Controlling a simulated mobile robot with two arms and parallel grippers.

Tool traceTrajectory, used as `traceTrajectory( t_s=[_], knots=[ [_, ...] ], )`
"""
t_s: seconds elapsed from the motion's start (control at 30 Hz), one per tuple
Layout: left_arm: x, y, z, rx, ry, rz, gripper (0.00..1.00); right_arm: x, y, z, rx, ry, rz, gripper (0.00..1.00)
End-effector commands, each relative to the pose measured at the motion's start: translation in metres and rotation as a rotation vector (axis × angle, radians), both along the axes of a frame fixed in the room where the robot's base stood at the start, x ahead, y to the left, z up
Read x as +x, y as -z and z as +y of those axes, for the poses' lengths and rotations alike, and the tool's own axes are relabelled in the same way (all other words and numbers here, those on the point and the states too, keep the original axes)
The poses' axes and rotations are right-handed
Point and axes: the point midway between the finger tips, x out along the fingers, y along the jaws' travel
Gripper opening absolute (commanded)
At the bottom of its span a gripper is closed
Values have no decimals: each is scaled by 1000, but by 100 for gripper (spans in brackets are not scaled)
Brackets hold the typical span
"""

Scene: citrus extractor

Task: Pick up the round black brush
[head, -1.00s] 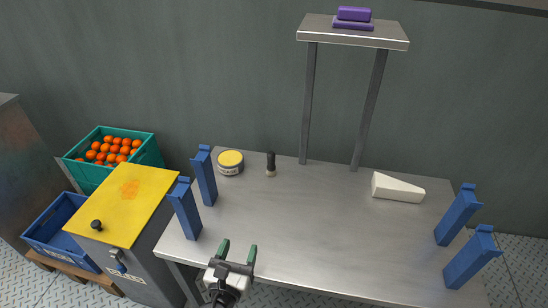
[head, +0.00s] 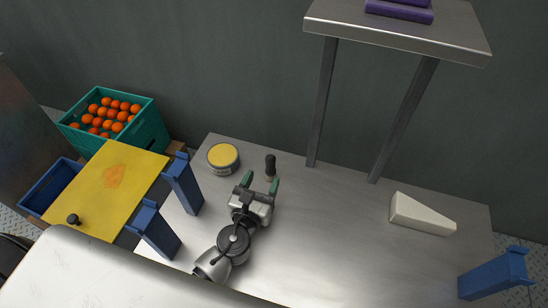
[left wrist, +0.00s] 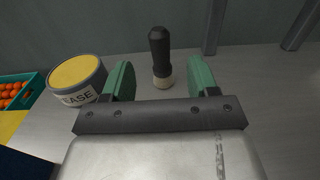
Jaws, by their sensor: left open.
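The round black brush (head: 270,166) stands upright on the metal table, with a black handle on top and pale bristles below. My left gripper (head: 262,182) is open, just in front of the brush in the head view. In the left wrist view the brush (left wrist: 161,57) stands beyond and between the two green fingers (left wrist: 160,80), apart from both. Nothing is between the fingers' grip. My right gripper is not in view.
A yellow-lidded grease tin (head: 223,157) stands left of the brush. The shelf's legs (head: 321,105) rise behind to the right. A white wedge (head: 422,213) lies at the right. Blue posts (head: 183,184) stand at the table's left side. The table's middle is clear.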

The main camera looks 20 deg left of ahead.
Motion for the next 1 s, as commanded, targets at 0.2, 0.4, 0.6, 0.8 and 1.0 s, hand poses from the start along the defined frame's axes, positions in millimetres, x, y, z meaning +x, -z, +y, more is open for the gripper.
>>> traceTrajectory(
  t_s=[0.2,0.4,0.6,0.8,1.0],
  knots=[
    [31,-2,-1,0,-1,-2,59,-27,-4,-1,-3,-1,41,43],
    [48,0,-1,0,-2,-2,59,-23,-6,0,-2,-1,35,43],
    [78,1,-3,0,-1,-2,59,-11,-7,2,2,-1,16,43],
    [88,2,-3,0,-1,0,59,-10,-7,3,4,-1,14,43],
    [88,2,-3,0,-1,-1,52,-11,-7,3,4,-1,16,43]
  ],
)
